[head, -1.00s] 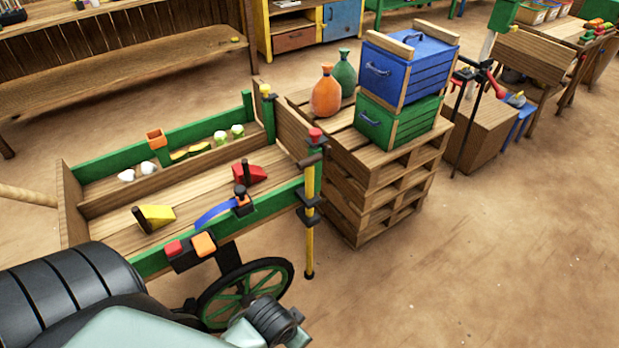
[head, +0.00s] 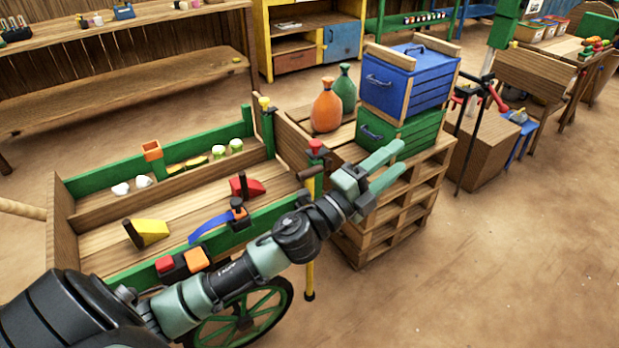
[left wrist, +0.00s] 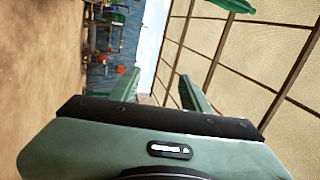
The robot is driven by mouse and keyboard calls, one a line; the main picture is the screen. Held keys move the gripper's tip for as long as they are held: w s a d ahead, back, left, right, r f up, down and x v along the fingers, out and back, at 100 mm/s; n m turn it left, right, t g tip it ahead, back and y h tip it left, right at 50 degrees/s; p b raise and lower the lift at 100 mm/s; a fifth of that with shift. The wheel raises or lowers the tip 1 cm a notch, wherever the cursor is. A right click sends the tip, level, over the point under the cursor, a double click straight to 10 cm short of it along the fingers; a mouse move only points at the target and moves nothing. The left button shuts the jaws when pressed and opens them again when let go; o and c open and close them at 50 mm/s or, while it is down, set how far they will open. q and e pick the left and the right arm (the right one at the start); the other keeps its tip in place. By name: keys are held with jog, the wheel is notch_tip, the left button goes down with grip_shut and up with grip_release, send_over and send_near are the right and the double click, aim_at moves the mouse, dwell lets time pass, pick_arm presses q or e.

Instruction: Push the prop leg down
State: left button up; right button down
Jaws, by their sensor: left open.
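The prop leg (head: 310,278) is a yellow upright pole at the cart's near right corner, with a red knob (head: 315,146) on top. My left arm crosses in front of its middle part and hides it. The foot of the leg shows low down, near the dirt floor. My left gripper (head: 400,157) is open and empty, to the right of the leg and in front of the pallet stack. Its two pale green fingers also show apart in the left wrist view (left wrist: 158,92), with nothing between them. My right gripper is not in view.
The wooden cart (head: 60,228) with green rails holds yellow and red wedges, and its spoked wheel (head: 262,312) is partly behind my arm. The pallet stack (head: 425,190) carries blue and green crates and two bottles. Open dirt floor lies at the right.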

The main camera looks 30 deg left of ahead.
pick_arm(q)
jog(key=d+r+m+g+h, duration=0.2)
jog(key=d+m+g+h, duration=0.15)
jog(key=m+h, duration=0.35)
jog(key=m+g+y, duration=1.2)
jog(key=m+g, duration=0.1)
jog(key=m, duration=0.2)
send_over(309, 177)
jog(key=s+a, duration=0.1)
jog(key=a, duration=0.1)
notch_tip(309, 177, down, 11)
jog(key=shift+r, duration=0.1)
jog(key=shift+a+f, duration=0.2)
jog(key=shift+f, duration=0.05)
jog(key=x, duration=0.7)
jog(key=shift+w+d+f, duration=0.1)
jog(key=shift+d, duration=0.05)
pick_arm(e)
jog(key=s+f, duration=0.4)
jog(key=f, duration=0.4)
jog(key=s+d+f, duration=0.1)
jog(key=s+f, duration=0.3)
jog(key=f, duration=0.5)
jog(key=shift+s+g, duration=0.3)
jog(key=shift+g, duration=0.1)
